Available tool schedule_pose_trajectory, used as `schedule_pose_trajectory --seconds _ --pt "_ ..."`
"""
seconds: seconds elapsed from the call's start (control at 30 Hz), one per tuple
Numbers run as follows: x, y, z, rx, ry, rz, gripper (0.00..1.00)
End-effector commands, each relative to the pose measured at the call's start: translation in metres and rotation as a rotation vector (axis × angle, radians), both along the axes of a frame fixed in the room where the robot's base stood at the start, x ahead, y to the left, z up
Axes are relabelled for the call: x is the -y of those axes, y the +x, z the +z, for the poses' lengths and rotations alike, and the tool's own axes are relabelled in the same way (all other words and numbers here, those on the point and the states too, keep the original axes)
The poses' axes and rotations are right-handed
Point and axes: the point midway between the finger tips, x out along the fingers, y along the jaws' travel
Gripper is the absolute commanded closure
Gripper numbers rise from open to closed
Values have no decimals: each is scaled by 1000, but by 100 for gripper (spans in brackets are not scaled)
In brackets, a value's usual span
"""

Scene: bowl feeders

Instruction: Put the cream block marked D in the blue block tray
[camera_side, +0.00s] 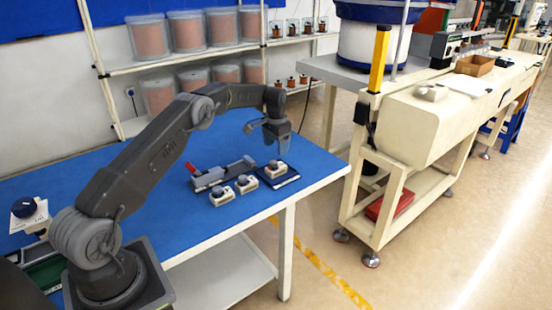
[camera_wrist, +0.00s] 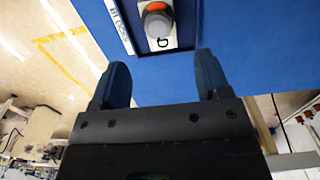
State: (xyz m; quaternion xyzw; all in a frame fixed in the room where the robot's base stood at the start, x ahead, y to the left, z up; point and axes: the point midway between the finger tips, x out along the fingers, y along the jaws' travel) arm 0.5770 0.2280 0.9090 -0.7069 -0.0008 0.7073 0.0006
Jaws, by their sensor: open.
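The cream block marked D (camera_wrist: 166,42) has a grey round knob with an orange patch. It sits in the dark blue tray (camera_wrist: 186,46), which carries a white lettered strip along one side. In the side view a cream block (camera_side: 275,172) with a dark knob stands in the tray (camera_side: 291,180) near the table's right end. My gripper (camera_side: 276,146) is above this block and apart from it. In the wrist view my gripper (camera_wrist: 162,74) is open, with nothing between its fingers. The block lies beyond the fingertips, near the top edge.
Two more cream blocks with dark knobs, one (camera_side: 221,195) and another (camera_side: 247,184), stand left of the tray. A grey fixture with a red part (camera_side: 220,174) lies behind them. The blue table (camera_side: 165,215) is clear around these things. A cream machine bench (camera_side: 430,120) stands to the right.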

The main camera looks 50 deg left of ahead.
Motion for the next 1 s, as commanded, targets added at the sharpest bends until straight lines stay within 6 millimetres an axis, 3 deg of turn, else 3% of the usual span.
schedule_pose_trajectory --seconds 0.1,0.37,0.57,0.8,1.0 --pt "0 1 20 2 1 0 30" --pt "8 0 49 12 5 -2 30" --pt "55 -15 125 77 30 -5 30" --pt "131 -75 213 178 52 -5 30" --pt "188 -150 255 265 55 -6 30"
